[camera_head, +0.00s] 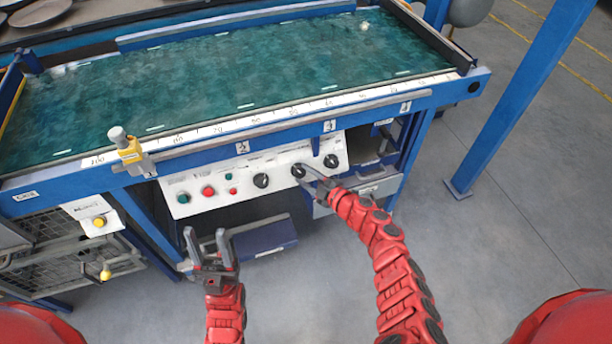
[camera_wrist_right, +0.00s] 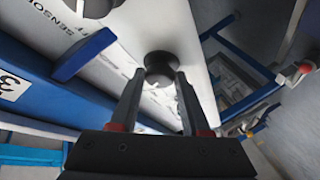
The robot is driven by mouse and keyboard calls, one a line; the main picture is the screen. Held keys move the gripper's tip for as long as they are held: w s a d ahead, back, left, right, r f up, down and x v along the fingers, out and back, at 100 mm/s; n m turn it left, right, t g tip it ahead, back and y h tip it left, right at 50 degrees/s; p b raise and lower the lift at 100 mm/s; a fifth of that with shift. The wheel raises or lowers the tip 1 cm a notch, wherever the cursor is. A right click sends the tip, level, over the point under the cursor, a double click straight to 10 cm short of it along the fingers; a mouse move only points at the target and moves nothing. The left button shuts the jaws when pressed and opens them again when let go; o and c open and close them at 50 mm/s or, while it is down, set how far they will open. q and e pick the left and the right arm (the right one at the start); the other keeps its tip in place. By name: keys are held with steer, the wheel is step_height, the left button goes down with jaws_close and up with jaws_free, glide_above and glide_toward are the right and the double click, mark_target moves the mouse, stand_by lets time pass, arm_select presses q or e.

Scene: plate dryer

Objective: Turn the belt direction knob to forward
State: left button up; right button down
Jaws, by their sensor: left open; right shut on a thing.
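The white control panel (camera_head: 215,187) on the front of the blue machine carries three black knobs in a row: a left knob (camera_head: 261,181), a middle knob (camera_head: 298,170) and a right knob (camera_head: 331,161). Which one is the belt direction knob cannot be read. My right gripper (camera_head: 306,179) is at the middle knob, shut on it. In the right wrist view, this round black knob (camera_wrist_right: 159,66) sits between the fingertips, which partly cover its sides. My left gripper (camera_head: 208,246) is open and empty, below and in front of the panel.
Green and red buttons (camera_head: 208,191) sit on the panel's left part. The green-topped belt table (camera_head: 240,85) is above, with a yellow and grey clamp (camera_head: 130,152) on its front rail. A blue post (camera_head: 525,95) stands at right. The floor on the right is clear.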

steer(key=shift+c, duration=1.9)
jaws_free()
steer(key=shift+s+d+r, duration=0.15)
steer(key=shift+s+d, duration=0.25)
steer(key=shift+d, duration=0.05)
steer(key=p+v, duration=0.1)
steer(key=v, duration=1.5)
steer(key=shift+s, duration=0.2)
